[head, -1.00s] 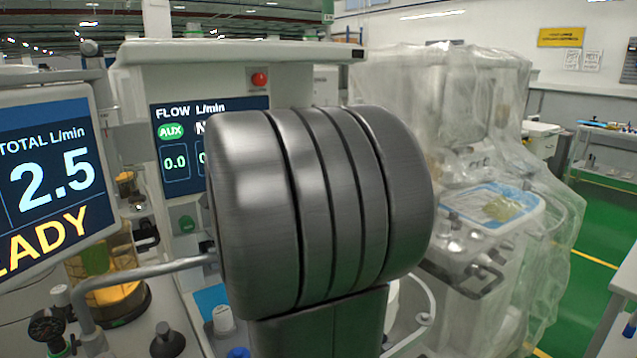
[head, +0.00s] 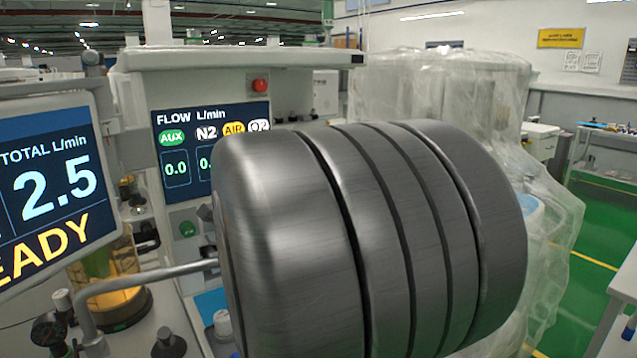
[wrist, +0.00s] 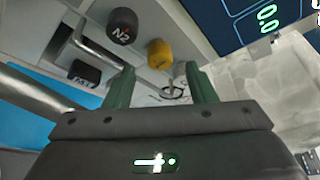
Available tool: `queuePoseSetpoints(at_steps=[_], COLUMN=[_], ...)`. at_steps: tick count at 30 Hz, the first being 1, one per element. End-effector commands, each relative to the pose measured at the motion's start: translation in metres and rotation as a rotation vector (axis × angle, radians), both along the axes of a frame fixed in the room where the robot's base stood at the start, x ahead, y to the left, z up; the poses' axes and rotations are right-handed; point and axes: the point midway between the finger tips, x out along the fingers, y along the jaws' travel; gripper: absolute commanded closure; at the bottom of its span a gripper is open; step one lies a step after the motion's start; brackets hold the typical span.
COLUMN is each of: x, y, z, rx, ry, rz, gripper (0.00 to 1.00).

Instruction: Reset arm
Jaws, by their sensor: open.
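My gripper (wrist: 160,86) shows in the wrist view, with its two green fingers apart and nothing between them. Beyond the fingertips are a black knob marked N2 (wrist: 122,26) and a yellow knob (wrist: 160,54) on a pale machine panel. Both knobs stand apart from the fingers. In the head view my large dark grey arm link fills the middle and lower right, and my gripper cannot be seen there.
The anaesthesia machine's flow screen (head: 176,167) stands behind my arm. A tilted monitor reading 2.5 (head: 50,185) is at the left. A plastic-wrapped machine (head: 440,90) is behind at the right. Green floor (head: 600,235) is open farther right. A metal rail (head: 150,275) runs at lower left.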

Motion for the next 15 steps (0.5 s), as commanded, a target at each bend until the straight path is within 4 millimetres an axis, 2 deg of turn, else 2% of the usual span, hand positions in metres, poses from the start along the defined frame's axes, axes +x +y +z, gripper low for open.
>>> queuePoseSetpoints(at_steps=[6,15], x=[-0.036,-0.076], y=[-0.009,-0.021], z=[0.012,0.019], rx=[0.0,-0.001], ry=[-0.002,-0.001], rz=[0.003,0.001], gripper=[0.49,0.49])
